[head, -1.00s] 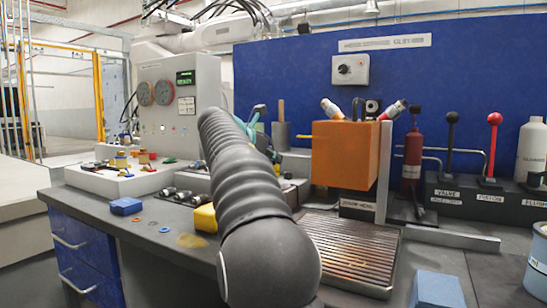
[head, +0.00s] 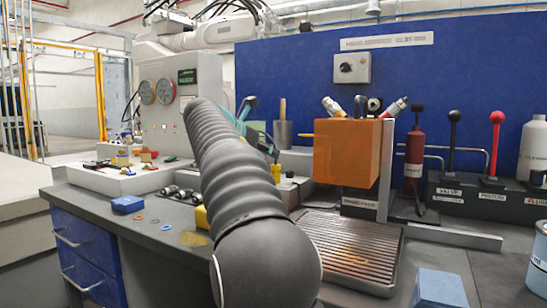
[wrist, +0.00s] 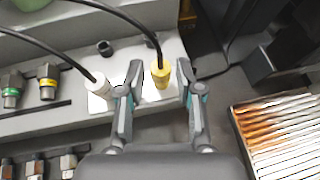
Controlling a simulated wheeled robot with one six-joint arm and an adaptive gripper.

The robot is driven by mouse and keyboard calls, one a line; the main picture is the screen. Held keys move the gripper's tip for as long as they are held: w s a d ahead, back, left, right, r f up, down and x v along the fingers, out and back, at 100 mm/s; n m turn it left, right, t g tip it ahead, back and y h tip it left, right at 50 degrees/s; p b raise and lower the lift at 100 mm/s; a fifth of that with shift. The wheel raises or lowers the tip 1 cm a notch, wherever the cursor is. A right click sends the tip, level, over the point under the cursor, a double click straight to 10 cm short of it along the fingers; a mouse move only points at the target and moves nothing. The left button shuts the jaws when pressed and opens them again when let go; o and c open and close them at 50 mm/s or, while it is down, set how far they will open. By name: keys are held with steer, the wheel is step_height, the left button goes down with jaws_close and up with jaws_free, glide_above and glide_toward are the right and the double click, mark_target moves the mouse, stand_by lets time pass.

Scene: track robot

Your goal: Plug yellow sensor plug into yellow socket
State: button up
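The yellow sensor plug (wrist: 160,74) stands upright in a pale rack (wrist: 130,52), with a black cable rising from its top. My gripper (wrist: 159,66) is open in the wrist view, one finger on each side of the plug, with visible gaps between. In the head view my arm hides most of my gripper, and the yellow plug (head: 275,172) shows just right of the arm. A white plug (wrist: 98,84) with its own black cable stands to the left, near the left finger.
A ribbed drain tray (head: 352,250) and an orange block (head: 347,155) stand right of my arm. A white board with small coloured parts (head: 95,180) is at the left. A blue block (head: 438,290) lies at front right.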

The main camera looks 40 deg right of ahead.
steer(key=v, duration=0.7)
steer(key=shift+a+r, duration=0.2)
steer(key=shift+a, duration=0.1)
